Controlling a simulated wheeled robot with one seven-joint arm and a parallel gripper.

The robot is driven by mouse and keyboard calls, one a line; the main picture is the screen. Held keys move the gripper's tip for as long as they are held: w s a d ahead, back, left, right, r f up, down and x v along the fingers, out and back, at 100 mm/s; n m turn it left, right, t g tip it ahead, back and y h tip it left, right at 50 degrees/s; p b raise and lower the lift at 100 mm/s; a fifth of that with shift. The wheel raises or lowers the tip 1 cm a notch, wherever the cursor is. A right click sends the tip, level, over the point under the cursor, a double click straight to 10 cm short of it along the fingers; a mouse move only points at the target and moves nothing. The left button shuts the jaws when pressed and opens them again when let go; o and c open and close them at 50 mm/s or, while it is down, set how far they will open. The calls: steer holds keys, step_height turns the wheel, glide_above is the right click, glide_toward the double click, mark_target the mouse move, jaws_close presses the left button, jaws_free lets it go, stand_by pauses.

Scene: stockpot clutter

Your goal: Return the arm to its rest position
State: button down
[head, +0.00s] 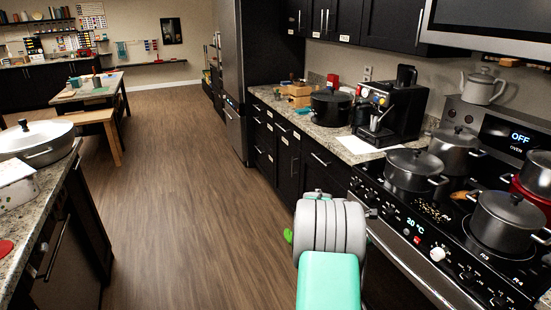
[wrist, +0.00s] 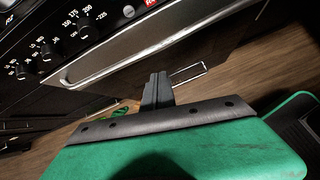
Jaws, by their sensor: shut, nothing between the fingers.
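My arm shows in the head view at the bottom centre, a grey and teal link in front of the stove. My gripper is out of sight in the head view. In the wrist view my gripper (wrist: 157,90) shows as dark fingers close together, shut and empty. Beyond it are the oven front and its long metal handle (wrist: 150,45), with the wood floor below. I cannot tell the exact gap between the fingers and the oven front.
Several grey pots, one a front stockpot (head: 507,220), stand on the stove (head: 440,222) at right. A coffee machine (head: 392,108) and black pot (head: 331,106) stand on the counter behind. An island (head: 62,170) with a lidded pan (head: 36,140) is left. The aisle floor (head: 185,170) is clear.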

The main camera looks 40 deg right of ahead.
steer(key=s+a+f+m+y, duration=0.25)
steer(key=a+f+m, duration=0.25)
steer(key=a+m, duration=0.5)
steer(key=s+a+f+m+y, duration=0.2)
steer(key=a+f+m+y, duration=0.25)
steer(key=a+m, duration=0.5)
steer(key=w+a+r+n+t, duration=0.1)
steer(key=w+a+r+n, duration=0.1)
steer(key=a+r, duration=0.4)
steer(key=w+a+r+n+t, duration=0.1)
steer(key=a+r, duration=0.6)
steer(key=a, duration=0.9)
steer(key=w+a+r+n+t, duration=0.2)
steer(key=a+r, duration=0.5)
steer(key=a, duration=0.4)
steer(key=shift+w+a+n+t+y, duration=0.35)
steer(key=shift+n+t, duration=0.35)
steer(key=shift+n, duration=0.35)
